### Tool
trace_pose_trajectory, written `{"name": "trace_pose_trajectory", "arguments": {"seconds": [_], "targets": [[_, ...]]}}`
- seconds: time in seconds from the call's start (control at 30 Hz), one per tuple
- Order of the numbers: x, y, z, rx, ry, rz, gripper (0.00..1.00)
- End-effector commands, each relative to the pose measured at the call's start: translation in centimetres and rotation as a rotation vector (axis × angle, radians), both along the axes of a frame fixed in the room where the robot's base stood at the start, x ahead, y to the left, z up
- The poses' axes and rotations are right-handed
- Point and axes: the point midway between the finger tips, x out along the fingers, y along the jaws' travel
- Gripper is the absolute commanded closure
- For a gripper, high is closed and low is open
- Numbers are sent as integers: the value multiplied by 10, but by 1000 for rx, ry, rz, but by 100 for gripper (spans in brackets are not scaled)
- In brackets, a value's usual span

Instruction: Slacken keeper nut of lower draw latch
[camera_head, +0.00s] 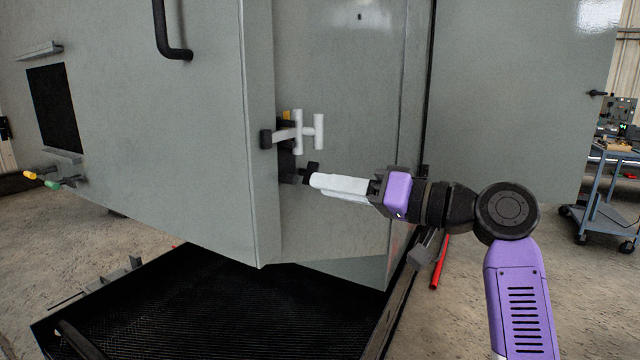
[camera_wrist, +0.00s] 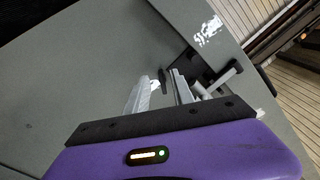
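The lower draw latch (camera_head: 286,150) sits on the grey enclosure's corner. It has a pale T-shaped handle (camera_head: 318,132) and a dark body. A small black winged knob (camera_head: 309,171), which looks like the keeper nut, sticks out at its lower end. My gripper (camera_head: 314,181) points left at the knob, its pale fingertips right at or just short of it. In the wrist view the two fingers (camera_wrist: 160,78) stand apart with a gap. A small dark shape shows between or just beyond their tips; contact cannot be told. The latch handle (camera_wrist: 222,78) lies to the right.
The enclosure's grey door face (camera_head: 180,110) fills the left, with a bent black handle (camera_head: 168,35) above. A black grated platform (camera_head: 215,305) lies below. A red bar (camera_head: 440,262) is on the floor to the right. A blue cart (camera_head: 600,190) stands far right.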

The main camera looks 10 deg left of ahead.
Motion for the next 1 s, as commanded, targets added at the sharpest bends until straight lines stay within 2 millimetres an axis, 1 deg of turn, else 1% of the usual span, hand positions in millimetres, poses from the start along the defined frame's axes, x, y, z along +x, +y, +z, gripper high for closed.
{"name": "trace_pose_trajectory", "arguments": {"seconds": [0.03,0.1,0.2,0.3,0.43,0.73,0.87,0.97,1.0], "targets": [[-2,-10,0,1,-1,-3,71],[-6,-21,0,0,-2,-4,71],[-11,-34,0,2,-2,-4,71],[-14,-43,0,1,-1,-3,71],[-16,-48,1,1,-2,-3,71],[-16,-48,1,4,-2,-4,71],[-6,-52,9,35,-13,-48,71],[8,-62,26,66,-56,-141,71],[14,-68,35,80,-82,-186,71]]}}
